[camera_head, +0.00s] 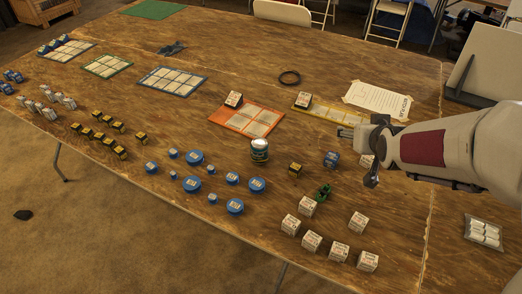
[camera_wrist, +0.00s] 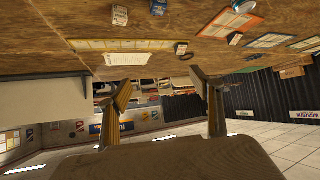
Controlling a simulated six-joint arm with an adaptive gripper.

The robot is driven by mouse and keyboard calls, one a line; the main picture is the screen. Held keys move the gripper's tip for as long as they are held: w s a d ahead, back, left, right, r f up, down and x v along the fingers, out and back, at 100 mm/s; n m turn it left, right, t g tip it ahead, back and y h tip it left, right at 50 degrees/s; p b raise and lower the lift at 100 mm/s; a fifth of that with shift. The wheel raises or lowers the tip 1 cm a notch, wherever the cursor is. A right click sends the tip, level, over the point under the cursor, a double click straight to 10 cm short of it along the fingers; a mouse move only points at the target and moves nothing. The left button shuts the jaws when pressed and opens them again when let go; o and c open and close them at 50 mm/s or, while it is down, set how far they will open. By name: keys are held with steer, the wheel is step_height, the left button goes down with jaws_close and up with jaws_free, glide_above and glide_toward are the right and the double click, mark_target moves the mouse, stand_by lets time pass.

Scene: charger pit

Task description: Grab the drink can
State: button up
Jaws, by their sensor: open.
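The drink can (camera_head: 259,150) stands upright near the middle of the table, just in front of the orange-bordered mat. It has a pale top and a dark blue and yellow side. It appears partly cut off at the top edge of the wrist view (camera_wrist: 243,5). My gripper (camera_head: 347,132) is to the right of the can, above the table near the yellow-bordered mat, apart from the can. Its two fingers are spread with nothing between them in the wrist view (camera_wrist: 164,92).
A small yellow-black block (camera_head: 295,169), a blue cube (camera_head: 331,159) and a green piece (camera_head: 323,192) lie right of the can. Blue discs (camera_head: 194,157) lie to its left. White cubes (camera_head: 312,241) stand in front. The orange mat (camera_head: 262,112) holds a box.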

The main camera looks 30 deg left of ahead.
steer(key=w+a+f+n+y, duration=0.2)
steer(key=w+a+f+y, duration=0.15)
steer(key=a+f, duration=0.8)
steer(key=n+y, duration=0.2)
steer(key=y, duration=0.1)
glide_toward(263, 155)
steer(key=shift+t+h, duration=0.25)
steer(key=shift+t, duration=0.05)
steer(key=x, duration=0.5)
steer(key=shift+w+r, duration=0.25)
steer(key=shift+r, duration=0.1)
steer(key=shift+s+a+f, duration=0.3)
steer(key=shift+f, duration=0.15)
steer(key=shift+w+a, duration=0.1)
steer(key=shift+x, duration=1.2)
steer(key=shift+a, duration=0.1)
steer(key=shift+r+x, duration=0.1)
steer(key=shift+x, duration=1.15)
steer(key=shift+r+x, duration=0.15)
steer(key=shift+x, duration=1.1)
steer(key=shift+a, duration=0.15)
